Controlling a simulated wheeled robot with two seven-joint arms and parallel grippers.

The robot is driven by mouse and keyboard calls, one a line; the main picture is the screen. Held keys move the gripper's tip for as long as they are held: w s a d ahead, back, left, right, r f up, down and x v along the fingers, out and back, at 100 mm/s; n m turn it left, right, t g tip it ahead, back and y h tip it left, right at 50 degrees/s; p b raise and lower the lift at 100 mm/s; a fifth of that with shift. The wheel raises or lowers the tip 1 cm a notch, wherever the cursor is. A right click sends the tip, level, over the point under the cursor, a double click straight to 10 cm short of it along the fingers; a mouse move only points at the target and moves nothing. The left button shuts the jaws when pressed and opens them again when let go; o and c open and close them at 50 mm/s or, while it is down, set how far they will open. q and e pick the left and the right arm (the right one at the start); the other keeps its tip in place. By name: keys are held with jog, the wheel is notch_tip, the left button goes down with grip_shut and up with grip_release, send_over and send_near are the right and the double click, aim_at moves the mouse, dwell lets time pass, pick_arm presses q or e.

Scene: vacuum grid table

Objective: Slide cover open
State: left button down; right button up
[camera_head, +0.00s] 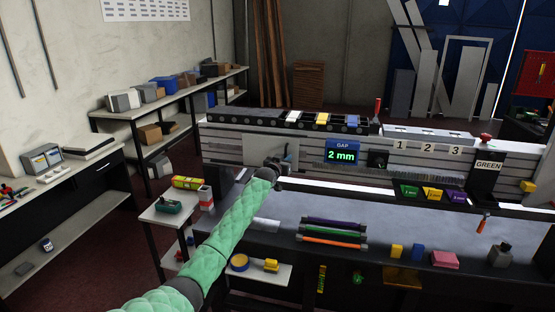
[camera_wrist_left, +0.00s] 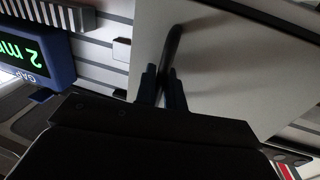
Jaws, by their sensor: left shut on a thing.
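The cover is a pale flat panel (camera_head: 256,151) on the front of the slatted grey wall behind the bench, left of the GAP display. In the left wrist view the panel (camera_wrist_left: 230,75) fills the right half and carries a dark bar handle (camera_wrist_left: 173,45). My left gripper (camera_head: 284,163) reaches the panel's front; in the left wrist view its two fingers (camera_wrist_left: 161,88) are shut on the handle. The far ends of the handle are partly hidden by the gripper. My right gripper is out of view.
The GAP display (camera_head: 342,151) reading 2 mm stands right of the panel; it also shows in the left wrist view (camera_wrist_left: 25,50). Coloured rods (camera_head: 334,232) and small blocks lie on the bench (camera_head: 375,220). A side table (camera_head: 160,216) stands at left.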

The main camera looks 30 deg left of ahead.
pick_arm(q)
jog(key=shift+w+d+f, duration=0.1)
jog(key=shift+d, duration=0.25)
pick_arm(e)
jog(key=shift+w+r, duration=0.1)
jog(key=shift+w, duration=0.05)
pick_arm(q)
jog(key=c, duration=1.6)
grip_release()
jog(key=shift+c, duration=0.2)
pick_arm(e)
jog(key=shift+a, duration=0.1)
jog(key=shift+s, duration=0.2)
